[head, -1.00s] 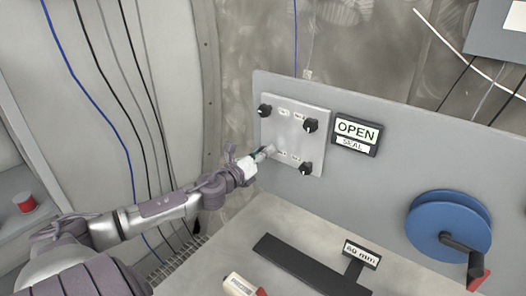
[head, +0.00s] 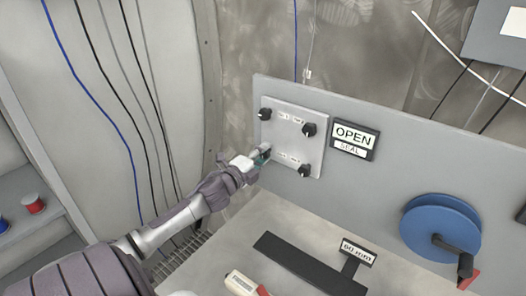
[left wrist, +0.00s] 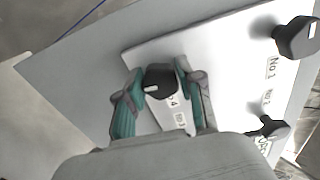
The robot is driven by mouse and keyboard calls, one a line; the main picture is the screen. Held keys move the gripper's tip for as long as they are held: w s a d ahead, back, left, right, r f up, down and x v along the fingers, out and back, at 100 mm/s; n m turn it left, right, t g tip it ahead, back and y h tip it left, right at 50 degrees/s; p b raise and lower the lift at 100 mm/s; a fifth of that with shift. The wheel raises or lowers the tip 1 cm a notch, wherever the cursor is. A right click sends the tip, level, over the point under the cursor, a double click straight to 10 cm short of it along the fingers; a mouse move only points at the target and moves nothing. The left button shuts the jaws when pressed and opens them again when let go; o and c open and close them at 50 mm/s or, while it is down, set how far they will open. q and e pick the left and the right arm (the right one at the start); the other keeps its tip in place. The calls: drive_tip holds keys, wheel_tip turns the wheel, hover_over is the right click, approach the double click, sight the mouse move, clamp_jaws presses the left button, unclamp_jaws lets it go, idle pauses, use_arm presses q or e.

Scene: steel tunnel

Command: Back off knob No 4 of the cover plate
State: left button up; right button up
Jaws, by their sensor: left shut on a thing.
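The cover plate (head: 288,138) is a pale square on the upright grey panel, with black knobs at its corners. Three knobs show in the head view: upper left (head: 265,114), upper right (head: 309,130) and lower right (head: 304,170). My left gripper (head: 262,155) covers the lower left corner. In the left wrist view its teal fingers are shut around a black knob (left wrist: 160,78) with a white mark; the label below it ends in 4. The knob by the No 1 label (left wrist: 298,38) stands clear at the upper right. My right gripper is not in view.
An OPEN SEAL sign (head: 354,140) is right of the plate. A blue reel (head: 435,225) with a crank is at the right of the panel. A dark bar (head: 300,265) with a 60 mm label lies on the bench below. A red spool (head: 34,204) is at the left.

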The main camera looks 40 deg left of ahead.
use_arm(q)
drive_tip(key=shift+n+p, duration=0.4)
drive_tip(key=shift+n, duration=0.7)
drive_tip(key=o, duration=1.2)
drive_tip(key=shift+a, duration=0.1)
drive_tip(key=shift+c, duration=0.2)
drive_tip(key=shift+s+f, duration=0.1)
drive_tip(key=shift+s, duration=0.5)
drive_tip(key=s+d, duration=0.1)
drive_tip(key=s, duration=0.9)
drive_tip(key=shift+s+d, duration=0.2)
drive_tip(key=shift+s, duration=0.2)
